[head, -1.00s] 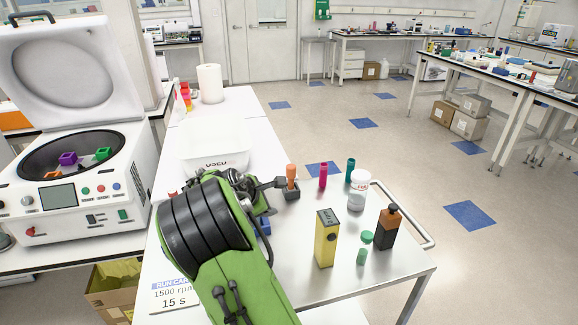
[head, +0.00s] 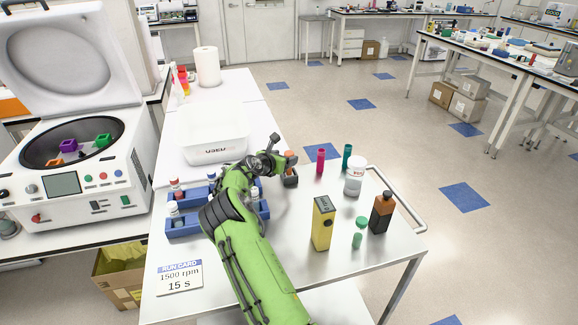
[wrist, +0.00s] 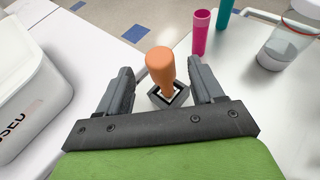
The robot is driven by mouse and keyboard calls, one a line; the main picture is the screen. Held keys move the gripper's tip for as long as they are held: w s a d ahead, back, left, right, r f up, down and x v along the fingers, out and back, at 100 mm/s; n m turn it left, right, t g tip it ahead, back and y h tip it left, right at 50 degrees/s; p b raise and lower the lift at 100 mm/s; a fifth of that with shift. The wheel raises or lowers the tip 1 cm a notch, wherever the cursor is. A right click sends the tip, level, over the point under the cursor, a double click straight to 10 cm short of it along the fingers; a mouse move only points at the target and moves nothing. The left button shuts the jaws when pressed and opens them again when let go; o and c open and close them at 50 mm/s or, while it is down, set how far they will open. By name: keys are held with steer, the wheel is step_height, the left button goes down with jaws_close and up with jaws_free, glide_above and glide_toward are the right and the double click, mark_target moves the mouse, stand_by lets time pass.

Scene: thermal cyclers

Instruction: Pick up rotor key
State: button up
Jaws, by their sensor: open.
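The rotor key shows in the wrist view as an orange handle (wrist: 161,68) standing upright in a small dark square holder (wrist: 182,95). In the head view the orange handle (head: 289,155) is partly hidden by my gripper, and the holder (head: 290,180) stands on the white table. My gripper (wrist: 164,82) is open, with one finger on each side of the handle in the wrist view. I see gaps between the fingers and the handle. The lower part of the key is hidden inside the holder.
A white tub (head: 212,143) stands left of my gripper, and blue racks (head: 183,224) with vials sit nearer. Pink (head: 320,161) and teal (head: 347,156) tubes, a jar (head: 355,178), a yellow box (head: 322,224) and a brown bottle (head: 382,213) stand to the right. The centrifuge (head: 80,170) is open.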

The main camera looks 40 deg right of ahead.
steer(key=x, duration=0.4)
steer(key=shift+d+f, duration=0.1)
steer(key=shift+f, duration=0.05)
steer(key=shift+c, duration=0.3)
steer(key=c, duration=1.1)
step_height(320, 180, up, 7)
steer(key=shift+p, duration=0.35)
steer(key=shift+s+r, duration=0.2)
steer(key=s+a, duration=0.3)
steer(key=s, duration=0.2)
steer(key=s+a, duration=0.2)
steer(key=s, duration=0.3)
steer(key=s+a+b, duration=0.1)
steer(key=s+a, duration=0.2)
steer(key=s, duration=0.2)
steer(key=shift+s+a+f, duration=0.15)
steer(key=shift+s+a, duration=0.05)
steer(key=shift+a, duration=0.15)
